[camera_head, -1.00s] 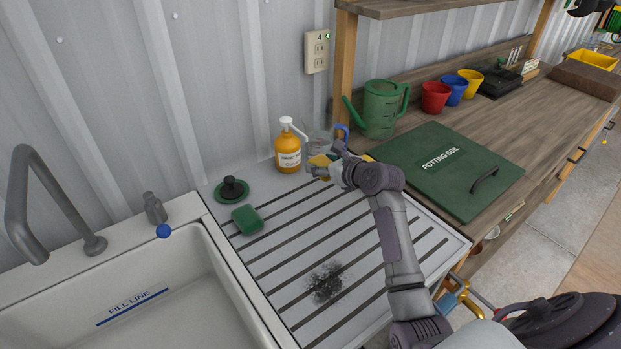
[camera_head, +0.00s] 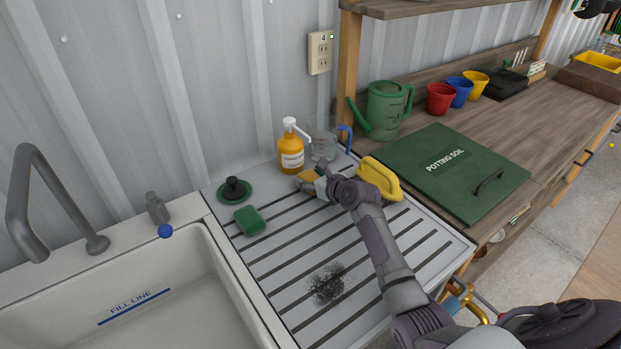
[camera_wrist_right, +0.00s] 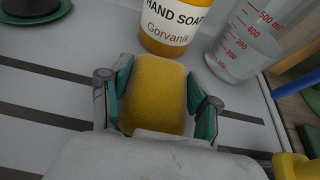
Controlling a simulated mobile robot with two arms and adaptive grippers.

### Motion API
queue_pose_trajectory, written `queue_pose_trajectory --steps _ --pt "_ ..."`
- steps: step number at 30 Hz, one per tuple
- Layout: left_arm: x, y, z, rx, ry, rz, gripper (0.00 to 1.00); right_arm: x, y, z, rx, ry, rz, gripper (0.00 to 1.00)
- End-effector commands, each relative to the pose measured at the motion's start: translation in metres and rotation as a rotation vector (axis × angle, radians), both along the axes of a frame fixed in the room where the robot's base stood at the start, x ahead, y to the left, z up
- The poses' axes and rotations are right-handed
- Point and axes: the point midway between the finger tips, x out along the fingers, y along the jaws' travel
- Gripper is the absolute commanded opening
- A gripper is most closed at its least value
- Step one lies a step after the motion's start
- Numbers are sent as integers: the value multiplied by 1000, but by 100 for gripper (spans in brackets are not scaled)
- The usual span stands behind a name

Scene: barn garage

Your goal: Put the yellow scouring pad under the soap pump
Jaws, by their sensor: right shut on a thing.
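The soap pump is an orange bottle (camera_head: 292,158) with a white pump head, upright at the back of the ribbed drainboard. Its "HAND SOAP" label shows in the right wrist view (camera_wrist_right: 170,32). My right gripper (camera_head: 306,180) is just in front of the bottle. It is shut on the yellow scouring pad (camera_wrist_right: 154,90), whose sides lie between the two green-padded fingers. The pad lies low over the drainboard, its far end close to the bottle's base. Whether it touches the board or the bottle I cannot tell. My left gripper is out of view.
A clear measuring beaker (camera_head: 323,146) stands right of the bottle. A yellow-handled brush (camera_head: 378,178) lies behind my right wrist. A green sponge (camera_head: 249,220) and a sink plug (camera_head: 234,190) are at the left, near the sink (camera_head: 165,292). The front drainboard has a dark smudge (camera_head: 327,285).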

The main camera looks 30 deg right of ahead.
Motion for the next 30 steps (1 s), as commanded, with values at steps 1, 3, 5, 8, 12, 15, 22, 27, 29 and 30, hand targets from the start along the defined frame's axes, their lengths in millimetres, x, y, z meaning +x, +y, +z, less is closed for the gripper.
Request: queue_pose_trajectory --steps 1,3,5,8,12,15,22,27,29,30 --pt "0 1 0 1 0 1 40 0 0 -2 1 0 0 38" --pt "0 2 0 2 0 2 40 0 0 -2 0 0 0 66" --pt "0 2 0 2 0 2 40 0 0 -2 0 0 0 76" --pt "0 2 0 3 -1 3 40 0 0 -2 0 0 0 87" --pt "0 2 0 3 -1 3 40 0 0 -2 0 0 0 87" --pt "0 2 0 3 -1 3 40 0 0 -2 0 0 0 87" --pt "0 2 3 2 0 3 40 -13 -2 7 1 -1 1 87" --pt "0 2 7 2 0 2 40 -43 -5 19 1 -1 0 87" --pt "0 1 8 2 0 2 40 -54 -7 24 0 0 0 87" --pt "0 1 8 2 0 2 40 -62 -8 28 0 -1 -1 87"
